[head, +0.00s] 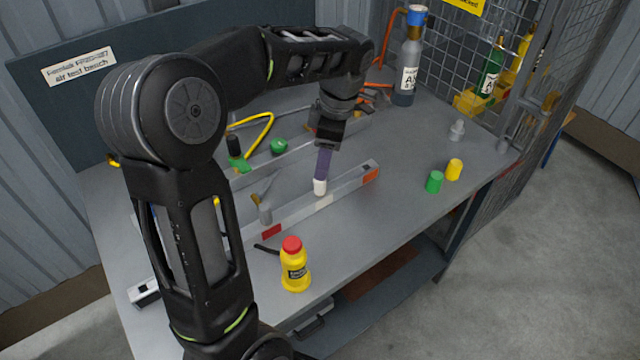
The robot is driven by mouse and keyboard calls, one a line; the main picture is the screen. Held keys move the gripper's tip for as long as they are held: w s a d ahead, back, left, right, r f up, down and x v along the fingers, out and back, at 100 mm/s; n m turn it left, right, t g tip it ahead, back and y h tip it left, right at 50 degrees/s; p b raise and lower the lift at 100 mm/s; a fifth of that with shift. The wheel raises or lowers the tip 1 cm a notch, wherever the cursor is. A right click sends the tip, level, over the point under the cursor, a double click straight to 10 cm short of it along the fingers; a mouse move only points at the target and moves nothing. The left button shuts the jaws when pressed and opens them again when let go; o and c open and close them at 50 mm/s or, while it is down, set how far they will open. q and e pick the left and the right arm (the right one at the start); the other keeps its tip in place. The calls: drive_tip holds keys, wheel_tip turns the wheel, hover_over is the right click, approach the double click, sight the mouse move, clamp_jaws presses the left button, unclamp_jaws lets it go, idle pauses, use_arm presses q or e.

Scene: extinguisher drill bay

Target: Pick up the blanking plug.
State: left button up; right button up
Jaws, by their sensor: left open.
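My left gripper (324,148) hangs above the middle of the grey bench (400,215), pointing down, and is open. A small grey knobbed plug (457,130), which looks like the blanking plug, stands upright at the back right of the bench, well apart from the gripper. My right gripper is not in view.
A green cap (434,182) and yellow cap (454,169) stand near the right edge. A yellow bottle with red lid (295,270) stands at the front. A long bar (325,200) crosses below the gripper. A grey cylinder (409,75) stands at the back by the mesh.

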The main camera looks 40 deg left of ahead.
sight(319, 187)
use_arm(q)
drive_tip(key=shift+a+f, duration=0.1)
drive_tip(key=shift+f, duration=0.45)
drive_tip(key=shift+s+a+f+p, duration=0.15)
drive_tip(key=shift+f+p, duration=0.1)
drive_tip(key=shift+f, duration=1.05)
drive_tip(key=shift+s+a+f+p, duration=0.1)
drive_tip(key=shift+a+f+p, duration=0.1)
drive_tip(key=shift+f, duration=1.1)
drive_tip(key=shift+c, duration=0.2)
clamp_jaws()
